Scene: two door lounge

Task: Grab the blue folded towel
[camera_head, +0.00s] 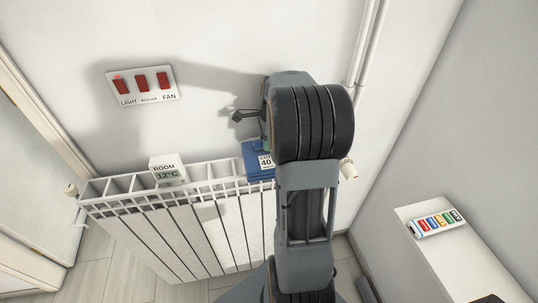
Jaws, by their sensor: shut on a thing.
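The blue folded towel (251,163) lies at the top of the white radiator (215,225), toward its right end. It has a white label with the number 40 on it. My arm comes up in front of it and covers its right part. My gripper (264,143) points down at the towel from above and is mostly hidden behind my arm's dark, ribbed joint. It is shut on the towel. The fingertips themselves cannot be made out.
A switch plate (143,86) with three red switches is on the wall above. Pipes (366,60) run down the wall at right. A white ledge (450,262) holds a colourful labelled item (437,223).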

